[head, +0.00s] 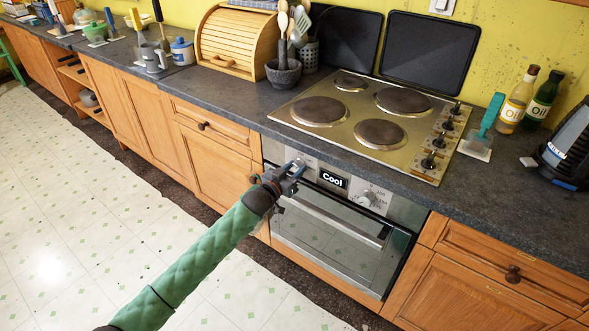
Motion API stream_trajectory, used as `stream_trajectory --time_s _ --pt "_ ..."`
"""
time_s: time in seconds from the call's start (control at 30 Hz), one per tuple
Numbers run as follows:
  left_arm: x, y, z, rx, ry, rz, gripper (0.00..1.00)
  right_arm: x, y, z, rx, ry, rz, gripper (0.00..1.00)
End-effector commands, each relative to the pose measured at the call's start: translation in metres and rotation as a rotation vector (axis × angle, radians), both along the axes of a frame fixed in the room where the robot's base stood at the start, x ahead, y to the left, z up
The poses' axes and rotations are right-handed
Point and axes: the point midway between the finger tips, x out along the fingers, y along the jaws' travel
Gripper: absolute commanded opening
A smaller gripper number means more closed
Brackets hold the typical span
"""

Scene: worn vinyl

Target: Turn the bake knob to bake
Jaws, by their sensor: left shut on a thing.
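The oven's control panel (403,211) is on the front under the counter, with a small display (332,180) reading "Cool". My left gripper (296,170) is at the left end of this panel, shut on the left knob, which its fingers mostly hide. I cannot make out the marks around that knob or which way it points. A second, pale knob (366,198) with small markings around it sits to the right of the display, apart from my gripper. My right gripper is not in view.
The oven door handle (335,221) runs just below the panel. Above is the hob (370,118) with several burners and a row of black knobs at its right. Wooden cupboards (210,160) flank the oven. The pale vinyl floor (80,220) in front is clear.

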Motion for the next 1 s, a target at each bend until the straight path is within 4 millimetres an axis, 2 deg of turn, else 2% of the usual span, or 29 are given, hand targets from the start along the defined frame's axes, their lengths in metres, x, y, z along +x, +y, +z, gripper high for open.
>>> stream_trajectory --time_s 0.6,1.0 --pt "0.0004 0.0002 0.0005 0.465 -0.337 0.000 0.12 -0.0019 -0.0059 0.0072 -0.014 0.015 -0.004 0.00" --pt "0.0001 0.0000 0.0000 0.658 -0.477 0.000 0.12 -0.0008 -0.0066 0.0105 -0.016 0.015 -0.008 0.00"
